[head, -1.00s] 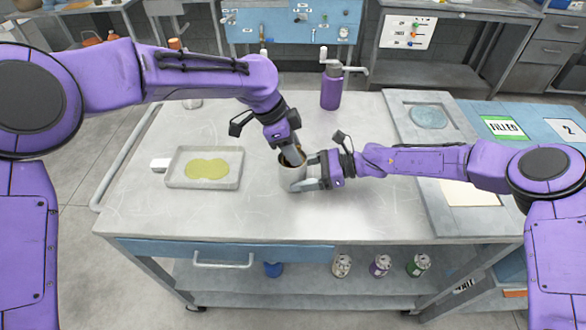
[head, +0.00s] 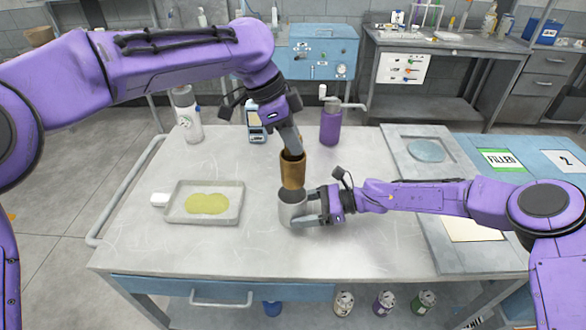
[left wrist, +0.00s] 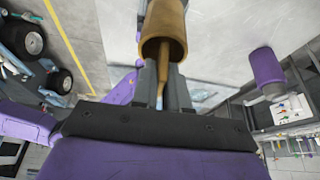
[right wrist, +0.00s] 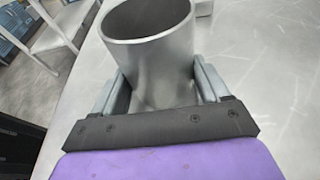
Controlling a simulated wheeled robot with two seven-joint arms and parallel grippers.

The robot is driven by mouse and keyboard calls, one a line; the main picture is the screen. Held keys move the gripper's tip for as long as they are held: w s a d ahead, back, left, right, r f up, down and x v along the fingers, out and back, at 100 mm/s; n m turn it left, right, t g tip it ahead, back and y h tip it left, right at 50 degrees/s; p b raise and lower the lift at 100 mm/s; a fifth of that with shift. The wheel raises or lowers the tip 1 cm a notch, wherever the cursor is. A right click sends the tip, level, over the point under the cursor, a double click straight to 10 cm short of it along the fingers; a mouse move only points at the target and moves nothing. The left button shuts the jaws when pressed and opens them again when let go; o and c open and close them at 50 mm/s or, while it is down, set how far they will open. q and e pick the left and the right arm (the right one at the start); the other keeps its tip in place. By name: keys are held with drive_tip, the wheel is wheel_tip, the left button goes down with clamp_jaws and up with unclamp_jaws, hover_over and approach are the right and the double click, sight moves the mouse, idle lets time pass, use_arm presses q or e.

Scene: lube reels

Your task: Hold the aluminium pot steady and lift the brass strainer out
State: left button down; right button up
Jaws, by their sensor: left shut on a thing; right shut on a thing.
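The brass strainer (head: 293,172) is a brown-gold cylinder held upright just above the aluminium pot (head: 292,212). My left gripper (head: 290,146) is shut on the strainer's upper part. In the left wrist view the strainer (left wrist: 163,25) shows its open end and a thin stem (left wrist: 164,70) between the fingers. The pot is a grey metal cup standing on the table with its dark open mouth up. My right gripper (head: 316,207) is shut around the pot's side from the right. In the right wrist view the pot (right wrist: 150,55) sits between both fingers and looks empty.
A tray (head: 178,218) with a yellow-green patch lies left on the table (head: 240,255). A purple pump bottle (head: 331,125), a blue-screened device (head: 256,125) and a white bottle (head: 188,115) stand at the back. A plate with a round disc (head: 426,150) lies right.

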use_arm(q)
wheel_tip(320, 180, up, 5)
drive_tip(key=shift+r, duration=0.1)
use_arm(e)
drive_tip(key=o, duration=0.8)
